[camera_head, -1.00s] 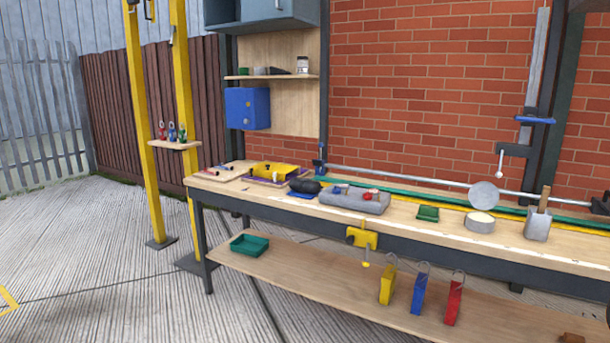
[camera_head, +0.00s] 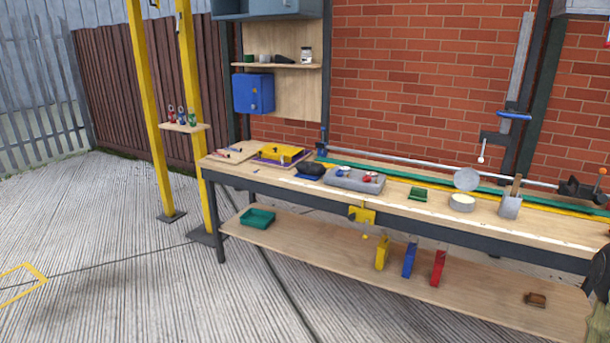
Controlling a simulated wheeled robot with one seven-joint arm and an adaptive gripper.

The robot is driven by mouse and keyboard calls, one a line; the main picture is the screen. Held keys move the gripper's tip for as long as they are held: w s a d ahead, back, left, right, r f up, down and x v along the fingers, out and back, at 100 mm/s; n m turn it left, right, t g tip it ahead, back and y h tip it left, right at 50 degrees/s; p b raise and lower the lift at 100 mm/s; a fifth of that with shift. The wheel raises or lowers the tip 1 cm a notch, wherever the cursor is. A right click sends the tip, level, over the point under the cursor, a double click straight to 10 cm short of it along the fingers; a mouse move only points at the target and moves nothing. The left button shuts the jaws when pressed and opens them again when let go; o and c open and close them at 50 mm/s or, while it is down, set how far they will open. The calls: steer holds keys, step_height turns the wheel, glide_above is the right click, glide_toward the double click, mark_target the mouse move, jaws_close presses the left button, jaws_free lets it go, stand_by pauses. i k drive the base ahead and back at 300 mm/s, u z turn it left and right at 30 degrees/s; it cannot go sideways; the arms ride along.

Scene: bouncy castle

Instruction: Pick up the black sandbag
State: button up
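A rounded black bag (camera_head: 311,169), which looks like the black sandbag, lies on a small blue mat (camera_head: 303,178) on the workbench top. It is just left of a grey tray-like block (camera_head: 350,184) with small red and white items on it. Another dark object (camera_head: 582,188) sits at the far right of the bench; I cannot tell what it is. My gripper is not in view.
Yellow posts stand at left. The floor in front (camera_head: 150,270) is clear.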

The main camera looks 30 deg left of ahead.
mark_target(311, 168)
steer(key=u, duration=0.65)
steer(key=i, duration=0.45)
steer(key=u, duration=0.65)
steer(key=i, duration=2.15)
steer(key=z, duration=0.7)
